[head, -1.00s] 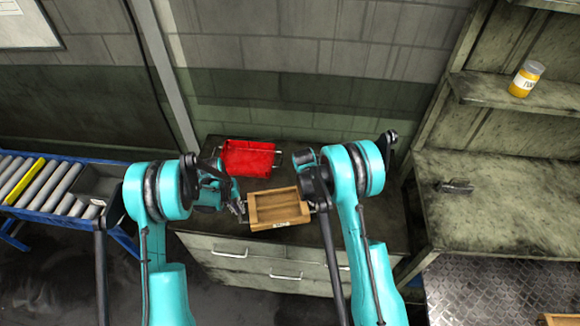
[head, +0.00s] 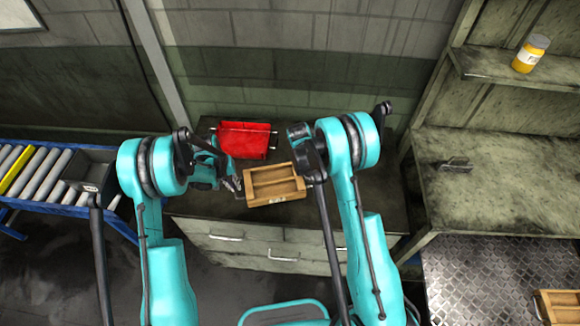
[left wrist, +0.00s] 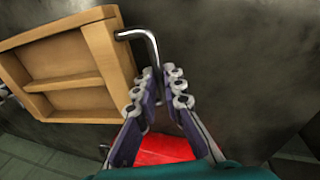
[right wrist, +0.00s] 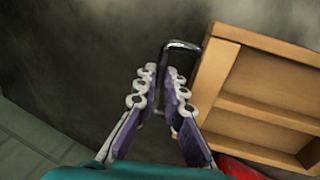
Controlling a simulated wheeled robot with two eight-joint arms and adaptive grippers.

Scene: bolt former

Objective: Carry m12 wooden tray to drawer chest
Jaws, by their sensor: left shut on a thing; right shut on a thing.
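The m12 wooden tray (head: 273,199), with a divider and a small label on its front, is over the top of the drawer chest (head: 250,247). I cannot tell whether it touches the top. My left gripper (head: 237,187) is shut on the tray's left handle; the wire handle (left wrist: 150,42) shows between its fingers in the left wrist view. My right gripper (head: 311,180) is shut on the opposite handle (right wrist: 181,46), partly hidden by my arm in the head view. The tray's compartments look empty.
A red tray (head: 245,140) lies behind the wooden tray on the chest top. A roller conveyor (head: 35,180) is at the left. A workbench (head: 510,180) with a shelf and a yellow jar (head: 530,53) is at the right. Another wooden tray (head: 557,306) shows at lower right.

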